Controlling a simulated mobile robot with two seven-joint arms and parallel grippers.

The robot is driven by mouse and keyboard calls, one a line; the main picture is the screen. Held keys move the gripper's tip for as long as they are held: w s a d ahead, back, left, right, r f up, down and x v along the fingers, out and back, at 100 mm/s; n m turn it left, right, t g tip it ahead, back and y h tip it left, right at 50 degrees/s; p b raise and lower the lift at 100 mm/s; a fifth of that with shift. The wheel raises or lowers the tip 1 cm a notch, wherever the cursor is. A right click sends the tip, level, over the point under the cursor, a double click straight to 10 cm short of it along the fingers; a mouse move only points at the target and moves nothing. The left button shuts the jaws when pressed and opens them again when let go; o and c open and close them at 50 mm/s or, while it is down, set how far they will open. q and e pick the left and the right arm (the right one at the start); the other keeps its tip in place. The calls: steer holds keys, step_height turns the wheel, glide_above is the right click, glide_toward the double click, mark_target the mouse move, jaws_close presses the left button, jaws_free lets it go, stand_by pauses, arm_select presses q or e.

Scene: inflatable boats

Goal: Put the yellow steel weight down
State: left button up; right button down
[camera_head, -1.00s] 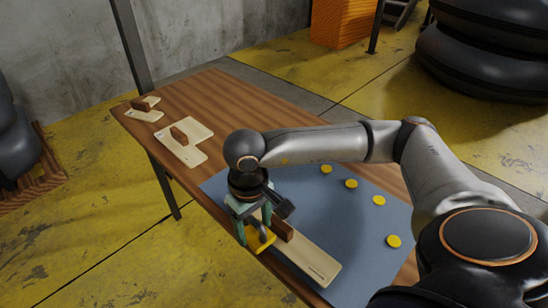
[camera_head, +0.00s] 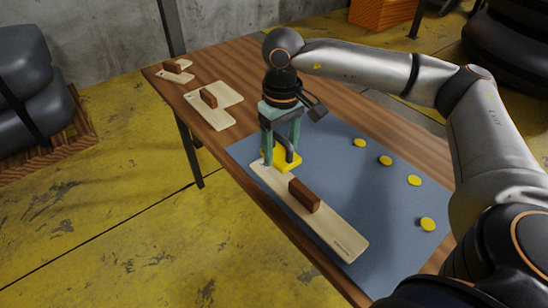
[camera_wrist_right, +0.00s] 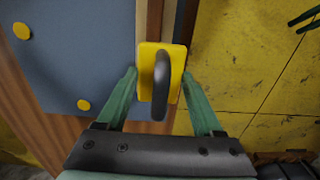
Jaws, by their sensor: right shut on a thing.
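The yellow steel weight (camera_head: 288,160) has a yellow base and a dark curved handle. My right gripper (camera_head: 282,150) points down and is shut on it, at the far end of a long pale board (camera_head: 335,232) on the blue mat. I cannot tell whether the weight touches the board or hangs just above it. The right wrist view shows the weight (camera_wrist_right: 146,75) between the green fingers of my right gripper (camera_wrist_right: 162,95), its handle toward the camera. A brown block (camera_head: 304,195) sits across the board, apart from the weight. My left gripper is not in view.
The blue mat (camera_head: 375,185) covers the near part of the wooden table (camera_head: 225,85). Several yellow discs (camera_head: 414,180) lie along its right side. Two more pale boards with brown blocks, one of them here (camera_head: 222,98), lie farther left. The mat's middle is clear.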

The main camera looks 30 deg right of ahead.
glide_above(272, 171)
step_height(272, 171, down, 6)
steer(key=shift+s+r, duration=0.1)
steer(key=shift+r, duration=0.1)
steer(key=shift+f, duration=1.65)
steer(key=shift+f, duration=0.1)
steer(key=shift+f, duration=0.15)
steer(key=shift+c, duration=0.2)
jaws_free()
step_height(272, 171, up, 12)
steer(key=shift+r, duration=0.2)
